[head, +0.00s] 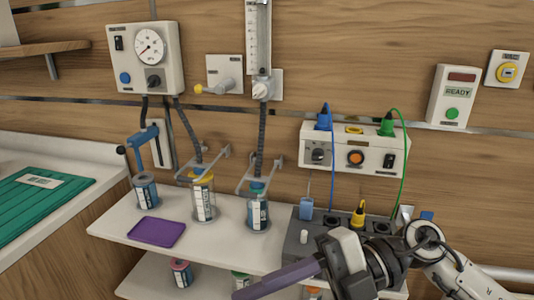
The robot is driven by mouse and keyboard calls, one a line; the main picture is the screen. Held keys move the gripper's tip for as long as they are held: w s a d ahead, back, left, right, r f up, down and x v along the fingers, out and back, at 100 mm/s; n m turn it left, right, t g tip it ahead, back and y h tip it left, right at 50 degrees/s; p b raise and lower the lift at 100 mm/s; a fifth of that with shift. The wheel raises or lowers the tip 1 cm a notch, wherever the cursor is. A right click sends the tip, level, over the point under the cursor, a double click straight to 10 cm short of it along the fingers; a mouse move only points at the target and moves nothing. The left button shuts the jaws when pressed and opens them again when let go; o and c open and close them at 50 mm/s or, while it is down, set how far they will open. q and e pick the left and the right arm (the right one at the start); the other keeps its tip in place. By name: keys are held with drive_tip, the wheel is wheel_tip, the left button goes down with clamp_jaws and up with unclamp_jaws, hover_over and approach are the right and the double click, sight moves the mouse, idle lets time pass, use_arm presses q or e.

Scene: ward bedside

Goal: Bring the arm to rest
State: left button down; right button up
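My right arm (465,272) comes in from the lower right, in front of the shelf. Its dark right gripper (275,282) points to the left at the bottom of the head view. A long grey-purple finger shows side-on, so I cannot tell whether the gripper is open or shut. I see nothing clearly held in it. It covers part of the grey block and the lower shelf. My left gripper is not in view.
A white shelf (118,219) carries a purple tray (157,232), several labelled canisters and a grey block (292,240) with a yellow plug (358,214). Wall units, a gauge panel (145,57) and cables hang behind. A counter with a green mat (38,205) stands left.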

drive_tip(key=w+r+m+t+y, duration=0.2)
drive_tip(key=w+m+t+y, duration=0.5)
drive_tip(key=m+t, duration=0.45)
drive_tip(key=w+d+f+m+t+h, duration=0.2)
drive_tip(key=d+f+m+t+h, duration=0.25)
drive_tip(key=f+m+h, duration=0.2)
drive_tip(key=w+d+f+m+t+h, duration=0.3)
drive_tip(key=d+f+m+t+h, duration=0.1)
drive_tip(key=f+m+t+h, duration=0.3)
drive_tip(key=s+d+f+m+g+h, duration=0.2)
drive_tip(key=s+f, duration=0.4)
drive_tip(key=f, duration=0.3)
drive_tip(key=s+d+f+m+g+h, duration=0.2)
drive_tip(key=s+f, duration=0.4)
drive_tip(key=f, duration=0.3)
drive_tip(key=s+d+f+m+g+h, duration=0.2)
drive_tip(key=s+d+f+g, duration=0.2)
drive_tip(key=f, duration=0.5)
drive_tip(key=s+g, duration=0.1)
drive_tip(key=s, duration=0.1)
drive_tip(key=shift+s+d+g, duration=0.25)
drive_tip(key=shift+s+g, duration=0.15)
drive_tip(key=shift+f, duration=0.1)
